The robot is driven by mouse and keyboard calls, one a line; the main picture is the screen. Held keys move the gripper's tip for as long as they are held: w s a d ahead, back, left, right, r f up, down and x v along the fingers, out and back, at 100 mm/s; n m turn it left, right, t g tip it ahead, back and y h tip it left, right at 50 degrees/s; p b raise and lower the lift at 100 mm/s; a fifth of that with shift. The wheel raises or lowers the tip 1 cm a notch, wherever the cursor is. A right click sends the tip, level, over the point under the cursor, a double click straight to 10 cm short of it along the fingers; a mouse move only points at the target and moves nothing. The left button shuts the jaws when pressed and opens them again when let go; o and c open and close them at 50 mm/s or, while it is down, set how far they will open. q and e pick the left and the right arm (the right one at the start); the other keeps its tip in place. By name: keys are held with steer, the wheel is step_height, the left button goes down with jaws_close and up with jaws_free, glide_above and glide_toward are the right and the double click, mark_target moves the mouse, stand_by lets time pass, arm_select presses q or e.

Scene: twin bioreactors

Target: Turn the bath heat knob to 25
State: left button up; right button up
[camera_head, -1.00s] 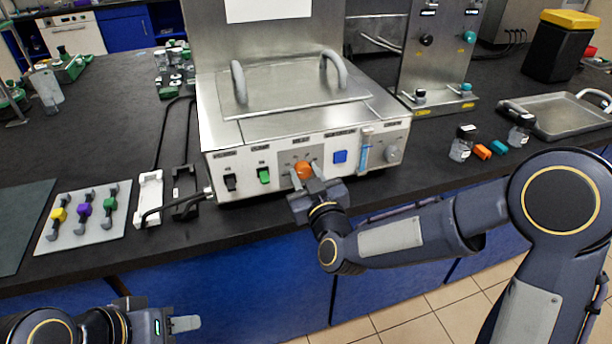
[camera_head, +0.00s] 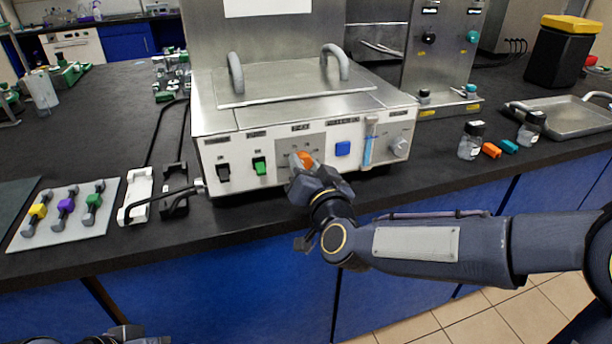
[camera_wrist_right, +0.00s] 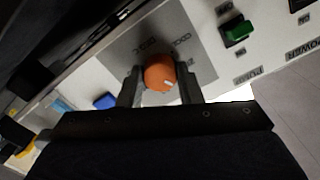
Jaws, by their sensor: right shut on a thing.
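The bath (camera_head: 300,115) is a white and steel box with a lid, standing on the black bench. Its orange heat knob (camera_head: 303,159) sits on a grey plate in the middle of the front panel. My right gripper (camera_head: 304,176) is at the panel, shut on the knob. In the right wrist view the orange knob (camera_wrist_right: 160,74) lies between the two fingers, with a short white mark on its face. The scale numbers around it are too blurred to read. Part of my left arm (camera_head: 125,336) shows at the bottom left edge, its fingers out of view.
Left of the knob are a green switch (camera_head: 260,165) and a black switch (camera_head: 223,172); right are a blue button (camera_head: 342,148) and a grey knob (camera_head: 400,147). Small bottles (camera_head: 471,141) stand on the bench to the right. A plate with coloured clips (camera_head: 66,215) lies left.

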steer(key=shift+m+b, duration=0.3)
steer(key=shift+m, duration=0.2)
steer(key=o, duration=1)
steer(key=v, duration=0.8)
